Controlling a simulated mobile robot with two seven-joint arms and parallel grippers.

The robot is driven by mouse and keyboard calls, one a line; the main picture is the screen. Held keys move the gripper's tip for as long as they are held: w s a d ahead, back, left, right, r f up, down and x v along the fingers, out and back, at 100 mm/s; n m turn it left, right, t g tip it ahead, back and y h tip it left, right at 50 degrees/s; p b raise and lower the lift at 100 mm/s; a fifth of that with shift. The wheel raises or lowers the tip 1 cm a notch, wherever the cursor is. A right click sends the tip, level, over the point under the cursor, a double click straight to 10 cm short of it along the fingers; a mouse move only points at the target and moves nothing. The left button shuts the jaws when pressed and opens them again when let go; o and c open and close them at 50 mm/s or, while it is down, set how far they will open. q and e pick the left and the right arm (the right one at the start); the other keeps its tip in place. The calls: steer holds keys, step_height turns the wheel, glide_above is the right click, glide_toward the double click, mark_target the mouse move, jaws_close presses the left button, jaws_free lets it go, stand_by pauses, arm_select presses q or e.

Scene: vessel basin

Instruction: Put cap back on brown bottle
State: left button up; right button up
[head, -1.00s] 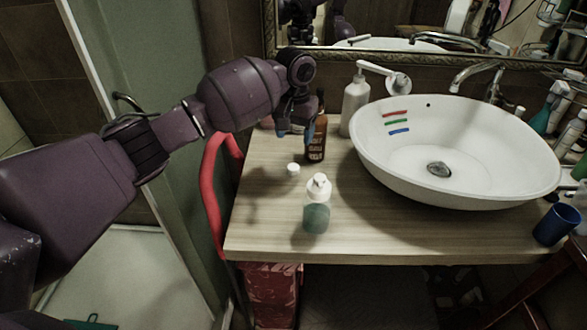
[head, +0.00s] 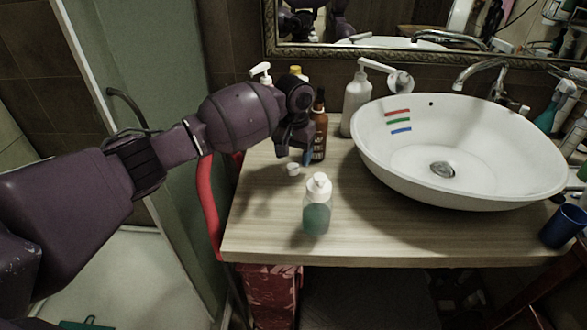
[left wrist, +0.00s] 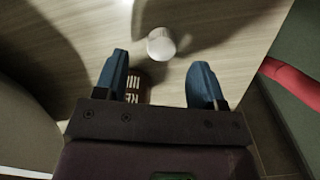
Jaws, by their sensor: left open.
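A small white cap (head: 293,168) lies on the wooden counter, in front of the brown bottle (head: 320,135). The bottle stands upright, partly hidden behind my left gripper (head: 298,155). In the left wrist view the cap (left wrist: 161,44) lies just beyond the gap between the two blue fingertips (left wrist: 160,63), not touching them. My left gripper is open and empty, pointing down above the counter near the cap. Part of the brown bottle's dark label (left wrist: 136,84) shows beside the left finger in that view. My right gripper is not in view.
A clear pump bottle with green liquid (head: 317,212) stands in front of the cap. A white basin (head: 480,185) fills the right side. A white pump bottle (head: 356,100) stands behind. A red strip (head: 207,200) hangs at the counter's left edge. The front-left counter is mostly clear.

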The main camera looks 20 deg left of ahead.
mark_target(293, 167)
arm_select(q)
step_height(293, 167, down, 4)
steer(key=shift+a+r+b, duration=0.1)
steer(key=shift+b, duration=0.25)
steer(key=c, duration=1)
